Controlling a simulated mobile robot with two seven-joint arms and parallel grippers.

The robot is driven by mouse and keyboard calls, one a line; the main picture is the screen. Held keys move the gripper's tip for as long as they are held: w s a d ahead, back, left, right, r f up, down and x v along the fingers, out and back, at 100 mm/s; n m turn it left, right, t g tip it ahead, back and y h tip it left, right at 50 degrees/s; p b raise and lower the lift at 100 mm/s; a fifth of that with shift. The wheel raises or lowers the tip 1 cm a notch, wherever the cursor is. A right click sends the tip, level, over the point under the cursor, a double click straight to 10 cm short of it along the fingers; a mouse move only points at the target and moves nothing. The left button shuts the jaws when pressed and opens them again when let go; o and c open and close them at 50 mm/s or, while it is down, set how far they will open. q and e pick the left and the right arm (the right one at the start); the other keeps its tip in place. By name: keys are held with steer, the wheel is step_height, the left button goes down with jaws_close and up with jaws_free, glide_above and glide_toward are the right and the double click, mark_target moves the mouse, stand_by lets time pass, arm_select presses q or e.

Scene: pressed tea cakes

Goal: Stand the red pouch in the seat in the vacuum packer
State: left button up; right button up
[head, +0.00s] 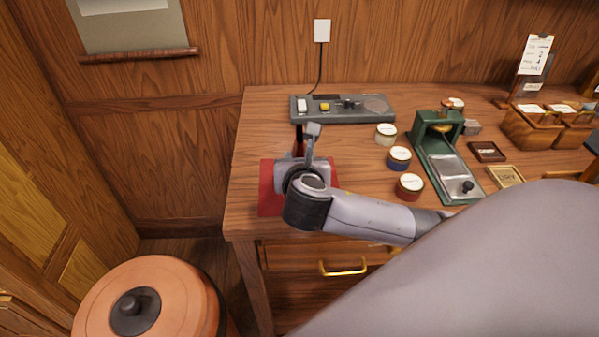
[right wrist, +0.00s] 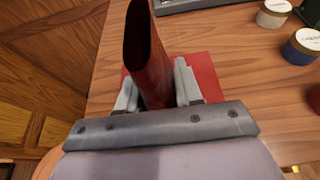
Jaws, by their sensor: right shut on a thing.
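The red pouch (right wrist: 150,60) is dark red with an open mouth. In the right wrist view it stands up between the two fingers of my right gripper (right wrist: 157,88), which is shut on it. In the head view my right gripper (head: 305,150) is over the table's left part, and only a dark red strip of the pouch (head: 298,138) shows behind it. The grey vacuum packer (head: 342,108) lies at the back of the table, just beyond the pouch; its seat cannot be made out. My left gripper is not in view.
A red mat (head: 268,197) lies under my right gripper. Several labelled round tins (head: 399,158) and a green press (head: 445,165) stand to the right. Wooden boxes (head: 535,128) are at the far right. A cable runs from the packer to a wall socket (head: 322,30).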

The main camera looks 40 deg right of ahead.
step_height(320, 180, up, 16)
steer(key=shift+f, duration=0.15)
steer(key=s+a+f+n+t+y, duration=0.1)
steer(key=s+a+f+n+y, duration=0.2)
steer(key=f, duration=0.4)
steer(key=s+a+f+n+t+y, duration=0.1)
steer(key=s+a+f+n+y, duration=0.2)
steer(key=f, duration=0.4)
steer(key=a+y, duration=0.1)
steer(key=a, duration=0.1)
steer(key=shift+s+a+f, duration=0.15)
steer(key=shift+s+a, duration=0.1)
steer(key=shift+a, duration=0.1)
steer(key=w+d+r+m+g+h, duration=0.1)
steer(key=w+d+r+m+h, duration=0.15)
steer(key=d+r, duration=0.4)
steer(key=w+d+r+m+g+h, duration=0.1)
steer(key=w+d+r+m+h, duration=0.15)
steer(key=d+r+h, duration=0.4)
steer(key=f, duration=0.6)
steer(key=a+f+y+b, duration=0.1)
steer(key=f, duration=0.5)
steer(key=f+y, duration=0.1)
steer(key=f, duration=0.5)
steer(key=shift+a+f+m, duration=0.25)
steer(key=shift+a+m, duration=0.15)
